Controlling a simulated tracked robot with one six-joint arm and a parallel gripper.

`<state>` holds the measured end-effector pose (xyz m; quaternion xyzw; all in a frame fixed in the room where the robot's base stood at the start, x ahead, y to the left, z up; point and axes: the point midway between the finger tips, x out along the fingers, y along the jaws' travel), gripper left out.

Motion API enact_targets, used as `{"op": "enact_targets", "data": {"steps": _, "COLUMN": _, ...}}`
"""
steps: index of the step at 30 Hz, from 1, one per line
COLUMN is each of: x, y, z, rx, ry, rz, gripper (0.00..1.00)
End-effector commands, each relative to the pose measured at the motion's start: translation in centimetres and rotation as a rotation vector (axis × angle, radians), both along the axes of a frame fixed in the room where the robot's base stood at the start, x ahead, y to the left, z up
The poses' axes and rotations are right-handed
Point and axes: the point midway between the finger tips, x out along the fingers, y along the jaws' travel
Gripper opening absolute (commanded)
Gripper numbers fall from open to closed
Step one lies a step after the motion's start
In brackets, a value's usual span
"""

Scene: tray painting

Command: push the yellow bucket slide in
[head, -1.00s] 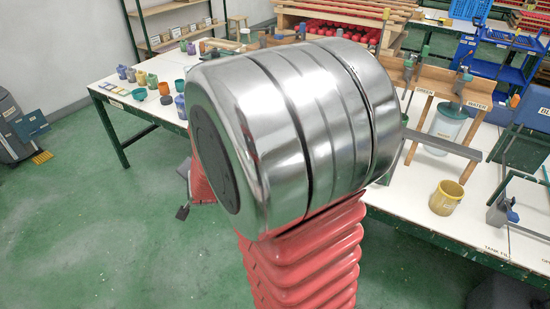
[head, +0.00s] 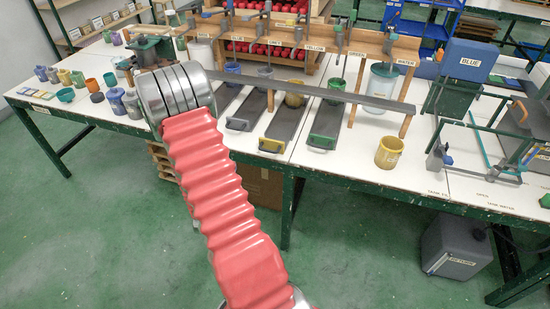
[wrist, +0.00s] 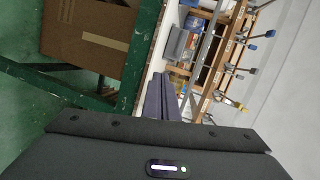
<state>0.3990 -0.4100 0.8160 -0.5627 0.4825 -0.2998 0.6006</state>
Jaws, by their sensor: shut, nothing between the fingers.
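The yellow slide is a long dark tray (head: 286,124) with a yellow handle (head: 272,145) at its near end. It lies on the white table, and its handle sits nearer the front edge than those of its neighbours. A yellowish bucket (head: 295,98) is at its far part, beneath the wooden rack. My gripper shows as a dark body (wrist: 158,135) across the bottom of the wrist view, shut and empty; its fingertips are not clear. In the head view my arm's end is left of the slides, apart from the yellow handle.
Another yellow bucket (head: 390,152) stands at right. A cardboard box (wrist: 92,38) is below the table.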

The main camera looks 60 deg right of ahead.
Motion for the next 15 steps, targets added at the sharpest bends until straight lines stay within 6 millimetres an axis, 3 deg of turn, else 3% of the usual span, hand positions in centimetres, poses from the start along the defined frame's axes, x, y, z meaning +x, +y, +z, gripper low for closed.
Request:
{"op": "enact_targets", "data": {"steps": 9, "x": -8.1, "y": -2.2, "z": -3.2, "rx": -0.139, "ry": -0.116, "rz": -0.183, "gripper": 0.0}}
{"op": "enact_targets", "data": {"steps": 15, "x": -10.7, "y": -2.3, "z": -3.6, "rx": -0.201, "ry": -0.156, "rz": -0.224, "gripper": 0.0}}
